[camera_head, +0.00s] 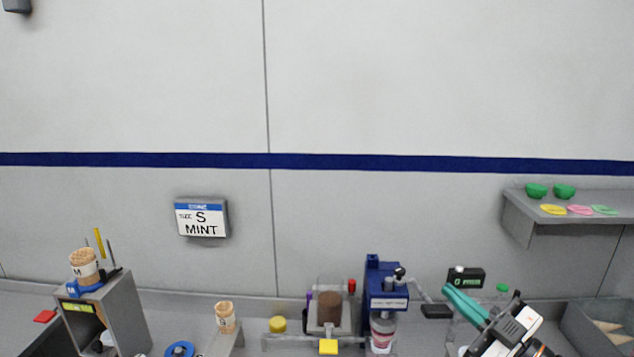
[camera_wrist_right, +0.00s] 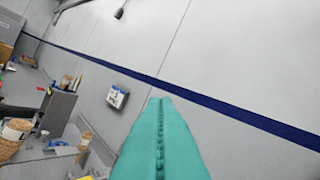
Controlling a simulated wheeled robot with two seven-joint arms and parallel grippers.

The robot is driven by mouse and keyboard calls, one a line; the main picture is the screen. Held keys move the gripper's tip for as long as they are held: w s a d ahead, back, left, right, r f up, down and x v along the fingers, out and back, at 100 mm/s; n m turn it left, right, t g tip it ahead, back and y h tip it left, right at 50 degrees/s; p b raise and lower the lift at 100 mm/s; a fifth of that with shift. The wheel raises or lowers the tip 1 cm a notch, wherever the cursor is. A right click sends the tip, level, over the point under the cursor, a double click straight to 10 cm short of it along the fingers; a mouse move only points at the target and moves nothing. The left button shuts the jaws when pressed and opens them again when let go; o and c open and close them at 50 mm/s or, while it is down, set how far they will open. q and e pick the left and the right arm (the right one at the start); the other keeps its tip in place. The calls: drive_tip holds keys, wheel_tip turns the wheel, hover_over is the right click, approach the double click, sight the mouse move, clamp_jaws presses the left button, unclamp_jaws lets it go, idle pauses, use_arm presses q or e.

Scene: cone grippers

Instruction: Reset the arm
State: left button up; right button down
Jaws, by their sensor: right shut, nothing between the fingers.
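My right gripper (camera_head: 464,303) shows at the lower right of the head view, with teal fingers raised above the counter and pointing up and left. Its fingers are together and nothing is between them. In the right wrist view the teal fingers (camera_wrist_right: 159,135) meet along a ridged seam and point toward the wall. The forearm behind it runs off the bottom edge. My left gripper is not in the head view.
A blue dispenser (camera_head: 384,290) stands left of the right gripper. A grey bin (camera_head: 590,318) lies to its right, under a wall shelf (camera_head: 570,200) with green bowls. A grey cabinet (camera_head: 115,312) stands far left. A sign (camera_head: 201,218) reads "S MINT".

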drive_tip(key=s+d+f+m+g+h, duration=0.25)
drive_tip(key=f+m+h, duration=0.35)
drive_tip(key=f, duration=0.4)
drive_tip(key=s+d+f+m+g+h, duration=0.1)
drive_tip(key=s+f+m+h, duration=0.35)
drive_tip(key=f+h, duration=0.35)
drive_tip(key=s+a+f+g+y, duration=0.1)
drive_tip(key=s+a+f+g, duration=0.1)
drive_tip(key=s+f+g, duration=0.55)
drive_tip(key=s+a+f+g+y, duration=0.1)
drive_tip(key=s+a+f+g, duration=0.3)
drive_tip(key=s, duration=0.7)
wheel_tip(320, 180, down, 37)
drive_tip(key=b, duration=1.2)
drive_tip(key=s+d+f+b, duration=0.2)
drive_tip(key=s+f+b, duration=0.3)
drive_tip(key=s+f, duration=0.4)
drive_tip(key=s+d+f+g+b, duration=0.1)
drive_tip(key=s+f+b, duration=0.4)
drive_tip(key=f, duration=1.4)
drive_tip(key=s+d, duration=0.1)
drive_tip(key=s, duration=0.2)
drive_tip(key=shift+s+n, duration=0.35)
drive_tip(key=shift+s, duration=0.05)
